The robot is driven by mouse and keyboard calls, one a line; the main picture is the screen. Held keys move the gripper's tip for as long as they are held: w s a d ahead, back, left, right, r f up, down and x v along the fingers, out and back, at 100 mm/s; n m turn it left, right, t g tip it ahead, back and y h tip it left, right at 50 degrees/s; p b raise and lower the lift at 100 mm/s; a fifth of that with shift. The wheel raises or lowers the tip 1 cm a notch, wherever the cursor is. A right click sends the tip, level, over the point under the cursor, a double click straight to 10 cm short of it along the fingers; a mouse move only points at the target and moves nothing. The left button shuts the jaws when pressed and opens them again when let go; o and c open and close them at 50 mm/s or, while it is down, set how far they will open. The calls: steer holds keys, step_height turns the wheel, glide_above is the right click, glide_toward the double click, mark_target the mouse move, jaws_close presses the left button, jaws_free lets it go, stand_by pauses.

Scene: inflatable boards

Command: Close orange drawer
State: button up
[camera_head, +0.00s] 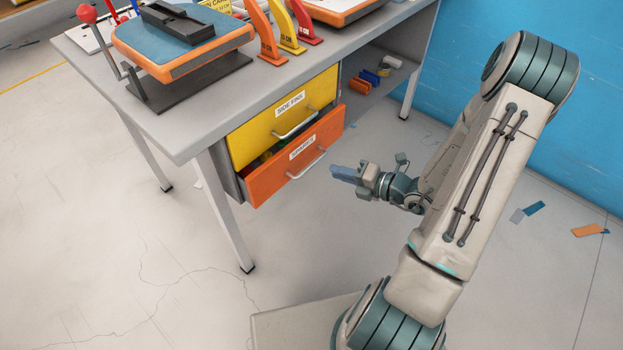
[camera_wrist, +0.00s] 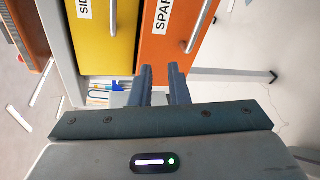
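The orange drawer (camera_head: 297,160) is the lower drawer under the desk, with a white label and a silver bar handle (camera_head: 307,164). It is pulled partly out, and a dark gap with contents shows behind its front. The drawer front also fills the upper middle of the wrist view (camera_wrist: 165,55), with its handle (camera_wrist: 199,28) to the right. My gripper (camera_head: 336,172) is to the right of the drawer front in the head view, apart from it. In the wrist view my gripper (camera_wrist: 160,75) points toward the drawer, its two fingers apart with nothing between them.
The yellow drawer (camera_head: 283,117) above, labelled SIDE FINS, looks shut. The grey desk (camera_head: 195,125) carries a blue and orange board (camera_head: 180,50) and coloured fins. A desk leg (camera_head: 226,215) stands left of the drawer. Scraps (camera_head: 590,230) lie on the floor at right; the floor before the drawer is clear.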

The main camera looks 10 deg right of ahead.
mark_target(312, 164)
step_height(312, 164, down, 6)
steer(key=d+m+t+h+b, duration=0.2)
steer(key=d+m, duration=0.1)
steer(key=m, duration=0.2)
steer(key=b+x, duration=0.1)
steer(key=x, duration=0.6)
steer(key=b+x, duration=0.1)
steer(key=x, duration=0.6)
steer(key=shift+w+r, duration=0.15)
steer(key=shift+w, duration=0.1)
jaws_close()
